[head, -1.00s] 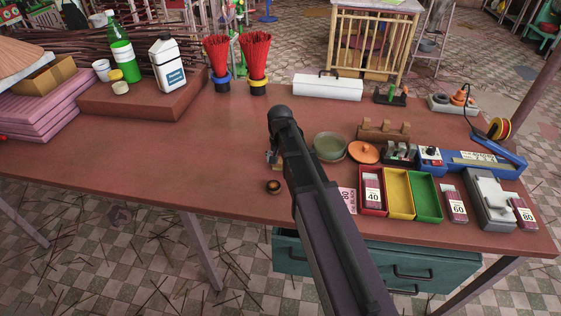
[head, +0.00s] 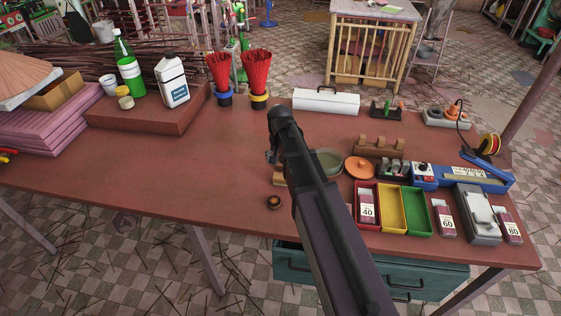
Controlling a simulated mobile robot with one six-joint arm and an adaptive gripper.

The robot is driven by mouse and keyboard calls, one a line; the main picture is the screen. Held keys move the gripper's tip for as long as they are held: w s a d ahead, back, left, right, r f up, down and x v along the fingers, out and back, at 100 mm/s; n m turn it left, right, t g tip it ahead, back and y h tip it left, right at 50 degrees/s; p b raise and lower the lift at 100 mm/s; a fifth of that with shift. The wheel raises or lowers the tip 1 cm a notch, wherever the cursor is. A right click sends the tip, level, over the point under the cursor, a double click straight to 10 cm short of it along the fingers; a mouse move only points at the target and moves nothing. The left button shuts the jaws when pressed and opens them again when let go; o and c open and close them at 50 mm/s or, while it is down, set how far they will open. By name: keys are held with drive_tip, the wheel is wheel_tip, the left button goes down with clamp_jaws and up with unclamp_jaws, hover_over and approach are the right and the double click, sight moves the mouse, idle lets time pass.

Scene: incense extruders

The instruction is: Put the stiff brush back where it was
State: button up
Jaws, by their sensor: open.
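My arm reaches in from the bottom and covers most of my gripper (head: 270,156). Only a small grey part of it shows, low over the table left of the arm, and its fingertips are hidden. A small tan, wooden-looking piece (head: 279,181) lies just below it, partly behind the arm. It may be the stiff brush, but I cannot tell for sure. It looks apart from the gripper. A brown notched wooden rack (head: 379,147) stands right of the arm.
The reddish-brown table (head: 190,180) is clear left of the arm. A small dark round pot (head: 274,202) stands near the front edge. A green bowl (head: 329,160), an orange lid (head: 359,168) and coloured trays (head: 391,211) crowd the right. Red incense bundles (head: 257,70) stand behind.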

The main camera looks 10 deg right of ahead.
sight(280, 175)
drive_tip(key=shift+r+p, duration=1.3)
drive_tip(key=shift+r, duration=0.35)
drive_tip(key=s+d+n, duration=0.3)
drive_tip(key=s+n, duration=0.1)
drive_tip(key=s, duration=1.2)
drive_tip(key=shift+s, duration=0.15)
